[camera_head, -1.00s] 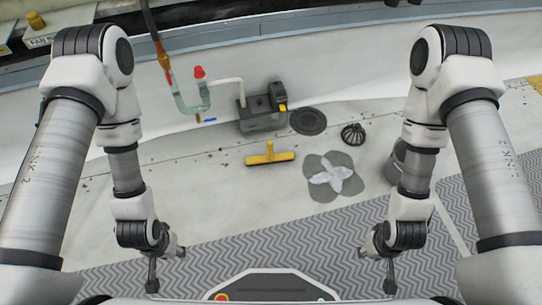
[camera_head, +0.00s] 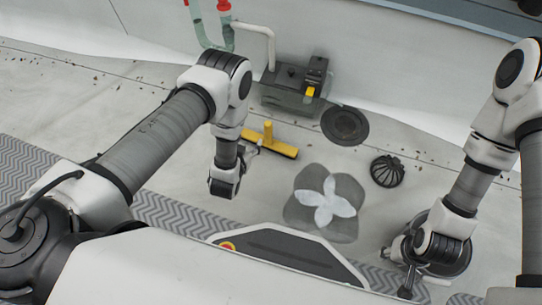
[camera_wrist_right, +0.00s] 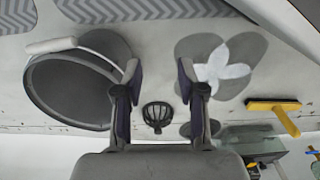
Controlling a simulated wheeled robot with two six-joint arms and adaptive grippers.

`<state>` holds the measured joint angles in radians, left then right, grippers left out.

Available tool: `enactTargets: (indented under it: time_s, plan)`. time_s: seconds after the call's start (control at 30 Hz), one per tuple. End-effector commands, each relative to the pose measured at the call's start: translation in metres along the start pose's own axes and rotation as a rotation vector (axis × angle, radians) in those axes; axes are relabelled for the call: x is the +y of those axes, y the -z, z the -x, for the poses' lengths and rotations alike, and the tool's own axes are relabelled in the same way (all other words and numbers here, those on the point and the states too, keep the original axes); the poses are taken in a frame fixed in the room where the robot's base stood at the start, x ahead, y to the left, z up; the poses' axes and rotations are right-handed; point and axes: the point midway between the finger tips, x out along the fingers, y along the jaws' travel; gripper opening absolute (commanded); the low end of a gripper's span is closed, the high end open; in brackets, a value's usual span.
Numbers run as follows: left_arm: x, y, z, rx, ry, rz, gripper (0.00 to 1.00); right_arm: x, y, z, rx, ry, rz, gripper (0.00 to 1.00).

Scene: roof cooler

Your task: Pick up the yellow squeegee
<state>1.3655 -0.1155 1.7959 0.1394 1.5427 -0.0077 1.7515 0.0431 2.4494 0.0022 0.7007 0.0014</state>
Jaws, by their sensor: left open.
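The yellow squeegee (camera_head: 284,150) lies on the pale roof floor in the head view, with its short handle pointing toward the grey box. It also shows at the right of the right wrist view (camera_wrist_right: 272,106). My left gripper (camera_head: 254,148) is open at the left end of the squeegee's head, partly hidden by my own wrist. I cannot tell whether it touches the squeegee. My right gripper (camera_head: 408,280) is low at the right, by a grey bucket. In the right wrist view its two fingers (camera_wrist_right: 159,78) are apart with nothing between them.
The grey pump box (camera_head: 292,88) stands behind the squeegee, with pipes beside it. The bucket (camera_wrist_right: 72,92) shows in the right wrist view.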

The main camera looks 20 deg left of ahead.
Motion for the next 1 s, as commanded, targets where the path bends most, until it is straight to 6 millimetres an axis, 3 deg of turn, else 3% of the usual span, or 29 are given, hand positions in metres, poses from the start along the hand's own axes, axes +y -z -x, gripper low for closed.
enactTargets:
  time_s: [0.03, 0.13, 0.27, 0.47, 0.67, 0.8, 1.0]
  plan:
    - [0.013, -0.037, -0.031, 0.118, -0.003, 0.006, 0.62, 0.0, 0.0, -0.05, 0.001, 0.0, -0.001, 0.4]
    - [0.029, -0.042, -0.049, 0.316, -0.002, 0.02, 0.62, 0.001, 0.001, -0.077, 0.002, 0.0, -0.002, 0.4]
    - [0.039, -0.038, -0.055, 0.444, 0.001, 0.033, 0.62, 0.001, 0.001, -0.088, 0.004, 0.0, -0.003, 0.4]
    - [0.04, -0.024, -0.077, 0.464, 0.002, 0.034, 0.62, 0.001, 0.002, -0.101, 0.007, -0.001, -0.006, 0.4]
    - [0.04, -0.019, -0.111, 0.462, 0.002, 0.034, 0.62, 0.002, 0.009, -0.136, 0.025, -0.003, 0.001, 0.4]
    - [0.04, -0.006, -0.123, 0.459, 0.002, 0.034, 0.62, 0.002, 0.013, -0.142, 0.035, -0.005, 0.007, 0.4]
    - [0.04, -0.004, -0.122, 0.457, 0.002, 0.034, 0.62, 0.002, 0.013, -0.139, 0.037, -0.005, 0.007, 0.4]
